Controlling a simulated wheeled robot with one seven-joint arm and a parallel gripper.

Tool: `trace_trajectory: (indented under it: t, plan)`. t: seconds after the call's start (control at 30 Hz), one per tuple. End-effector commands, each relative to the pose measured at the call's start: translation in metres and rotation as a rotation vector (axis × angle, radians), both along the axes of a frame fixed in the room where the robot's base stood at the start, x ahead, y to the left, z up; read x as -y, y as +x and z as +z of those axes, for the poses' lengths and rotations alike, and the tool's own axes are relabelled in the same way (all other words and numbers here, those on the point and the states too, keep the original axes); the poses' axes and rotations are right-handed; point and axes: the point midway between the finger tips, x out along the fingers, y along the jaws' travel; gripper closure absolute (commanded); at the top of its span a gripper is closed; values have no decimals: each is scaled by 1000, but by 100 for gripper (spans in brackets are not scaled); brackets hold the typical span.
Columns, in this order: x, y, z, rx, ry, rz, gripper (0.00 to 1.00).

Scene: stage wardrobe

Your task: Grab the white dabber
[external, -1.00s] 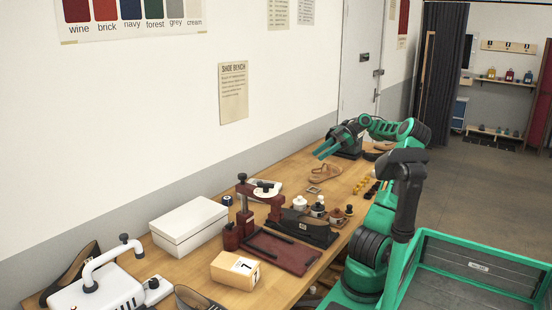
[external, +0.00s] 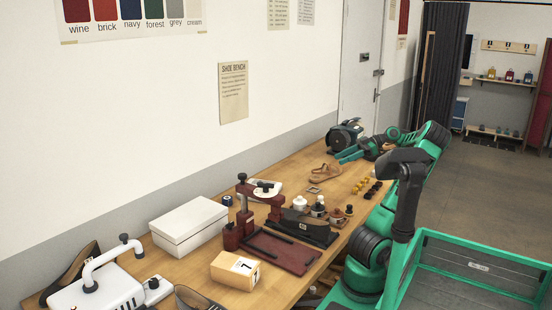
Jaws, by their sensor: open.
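A small white bottle-shaped thing with a rounded top (external: 300,203), which looks like the white dabber, stands upright on the bench (external: 205,272) at the left end of a short row of similar pots. My gripper (external: 346,156) is at the far part of the bench, low over the top, well beyond the row. Its green fingers point left and are apart, with nothing seen between them. It is not touching the white dabber.
A tan sandal (external: 325,172) lies just in front of my gripper, and a dark grinder-like machine (external: 345,137) stands behind it. Small yellow and dark pieces (external: 365,188) lie right of the sandal.

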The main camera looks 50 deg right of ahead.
Motion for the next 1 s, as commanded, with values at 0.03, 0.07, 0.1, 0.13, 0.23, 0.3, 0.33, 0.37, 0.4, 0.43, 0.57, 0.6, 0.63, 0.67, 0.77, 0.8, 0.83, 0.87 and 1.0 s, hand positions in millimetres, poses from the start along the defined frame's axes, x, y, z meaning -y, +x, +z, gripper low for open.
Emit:
trace_trajectory:
  t: [0.03, 0.07, 0.1, 0.13, 0.23, 0.3, 0.33, 0.37, 0.4, 0.43, 0.57, 0.6, 0.63, 0.67, 0.77, 0.8, 0.83, 0.87, 1.0]
  plan:
    - [-1, 1, -8, -3, 1, 2, 58]
    - [-1, 0, -12, -3, 0, 1, 58]
    - [-1, 0, -19, -4, 1, 2, 58]
    - [-1, 1, -26, -4, 2, 3, 58]
    - [-1, 0, -45, -3, 1, 2, 58]
    - [-1, 1, -64, -4, 4, 2, 58]
    - [-2, 1, -72, -4, 3, 2, 58]
    - [-2, 1, -80, -5, 4, 3, 58]
    - [-2, 1, -90, -4, 4, 3, 58]
    - [-2, 1, -97, -3, 3, 3, 58]
    - [-2, 0, -135, -2, 4, 3, 58]
    - [-1, 0, -144, 0, 3, 1, 58]
    - [-1, 0, -149, -1, 2, 0, 58]
    - [-1, 0, -152, 0, 0, 1, 58]
    - [-5, 4, -160, 0, 0, 1, 58]
    - [-8, 7, -162, 1, 1, 2, 58]
    - [-11, 10, -164, 0, 0, 3, 58]
    - [-14, 13, -165, 0, 0, 4, 58]
    - [-27, 26, -173, 0, 0, 4, 58]
